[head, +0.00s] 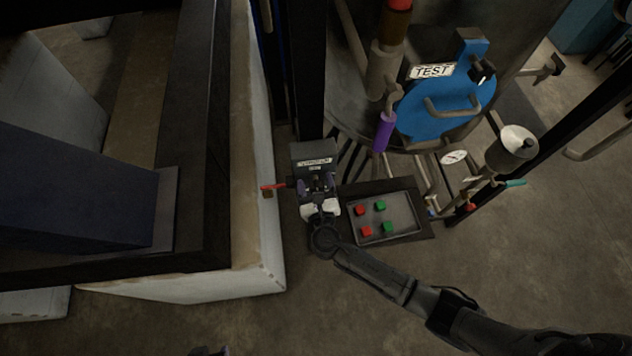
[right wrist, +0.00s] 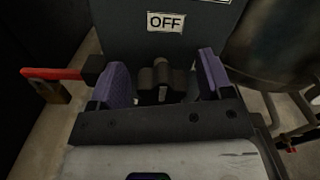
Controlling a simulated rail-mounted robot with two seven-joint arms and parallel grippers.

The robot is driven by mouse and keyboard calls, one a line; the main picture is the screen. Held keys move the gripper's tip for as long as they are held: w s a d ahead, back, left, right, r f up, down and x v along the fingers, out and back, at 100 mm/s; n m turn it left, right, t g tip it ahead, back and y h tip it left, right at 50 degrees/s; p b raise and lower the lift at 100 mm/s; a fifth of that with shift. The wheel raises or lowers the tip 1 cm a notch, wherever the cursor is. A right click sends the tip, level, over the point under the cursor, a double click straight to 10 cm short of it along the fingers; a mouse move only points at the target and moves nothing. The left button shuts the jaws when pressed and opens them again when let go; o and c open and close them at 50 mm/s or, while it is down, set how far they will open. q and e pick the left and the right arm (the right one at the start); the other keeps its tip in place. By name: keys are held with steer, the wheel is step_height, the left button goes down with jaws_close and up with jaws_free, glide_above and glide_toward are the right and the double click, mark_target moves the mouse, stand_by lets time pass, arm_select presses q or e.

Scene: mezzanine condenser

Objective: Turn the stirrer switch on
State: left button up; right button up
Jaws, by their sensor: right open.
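The stirrer switch box (head: 314,152) is a dark grey box with a white label, too small to read in full, left of the tray. In the right wrist view, a plate marked OFF (right wrist: 166,21) is on the box, above a dark switch knob (right wrist: 163,80). My right gripper (head: 318,186) is in front of the box. In the right wrist view, its purple fingers (right wrist: 165,80) are apart on either side of the knob, with gaps visible on both sides. A small dark part at the bottom edge of the head view may be my left gripper (head: 209,351).
A red-handled lever (head: 273,187) sticks out left of the box, also in the right wrist view (right wrist: 52,74). A tray (head: 412,237) with red and green blocks is on the right. A vessel with a blue TEST-labelled cover (head: 440,112) stands behind. A pale wall ledge (head: 262,262) is left.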

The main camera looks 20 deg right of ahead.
steer(key=shift+c, duration=1.4)
steer(key=c, duration=0.6)
steer(key=shift+c, duration=0.2)
